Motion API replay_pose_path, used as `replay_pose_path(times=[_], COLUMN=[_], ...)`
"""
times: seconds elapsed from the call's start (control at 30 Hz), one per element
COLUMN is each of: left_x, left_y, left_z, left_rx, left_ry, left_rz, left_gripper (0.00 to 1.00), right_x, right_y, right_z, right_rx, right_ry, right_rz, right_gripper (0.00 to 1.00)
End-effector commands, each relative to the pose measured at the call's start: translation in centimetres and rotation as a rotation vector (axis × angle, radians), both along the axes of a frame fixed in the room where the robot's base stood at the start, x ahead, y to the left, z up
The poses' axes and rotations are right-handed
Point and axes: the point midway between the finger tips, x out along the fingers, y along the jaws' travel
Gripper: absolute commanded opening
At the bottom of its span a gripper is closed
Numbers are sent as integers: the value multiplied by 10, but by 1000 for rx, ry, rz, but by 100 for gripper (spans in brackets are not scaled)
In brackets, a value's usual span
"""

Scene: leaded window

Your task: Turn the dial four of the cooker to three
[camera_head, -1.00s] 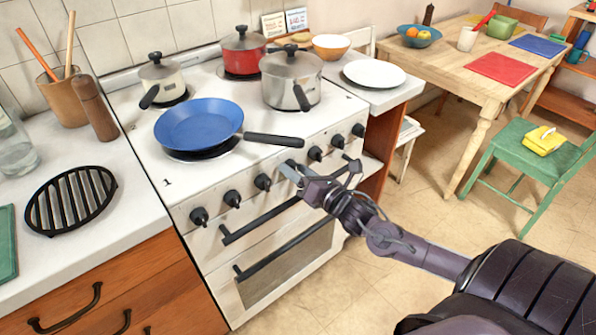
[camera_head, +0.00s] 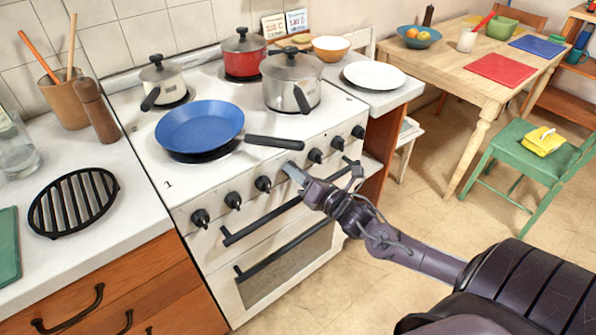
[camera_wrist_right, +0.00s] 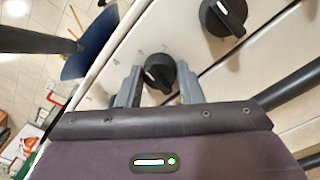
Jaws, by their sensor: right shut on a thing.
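The white cooker (camera_head: 180,215) has a row of black dials along its front edge. Dial four (camera_wrist_right: 158,72), counted from the left, sits between the two fingers of my right gripper (camera_head: 294,172) in the wrist view. The gripper is shut on it, with one finger on each side. Dial four has a white mark on its face; which number it points to is too small to read. In the head view the gripper mostly hides this dial. A neighbouring dial (camera_wrist_right: 223,15) is free above right in the wrist view. My left gripper is not in view.
A blue frying pan (camera_head: 200,127) stands on the hob, its black handle (camera_head: 273,142) reaching over the front edge near my right gripper. Oven handles (camera_head: 262,222) lie below the dials. Three pots stand behind.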

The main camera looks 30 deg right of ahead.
Motion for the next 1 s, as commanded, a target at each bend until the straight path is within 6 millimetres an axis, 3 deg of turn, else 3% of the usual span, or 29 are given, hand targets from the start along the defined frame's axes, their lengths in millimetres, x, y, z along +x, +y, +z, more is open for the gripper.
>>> replay_pose_path(times=[1.0], left_x=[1], left_y=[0], left_z=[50], left_rx=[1], left_ry=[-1], left_rz=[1], left_gripper=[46], right_x=[0], right_y=[0], right_z=[-1], right_rx=[954], right_ry=[74], right_rz=[-3], right_gripper=[10])
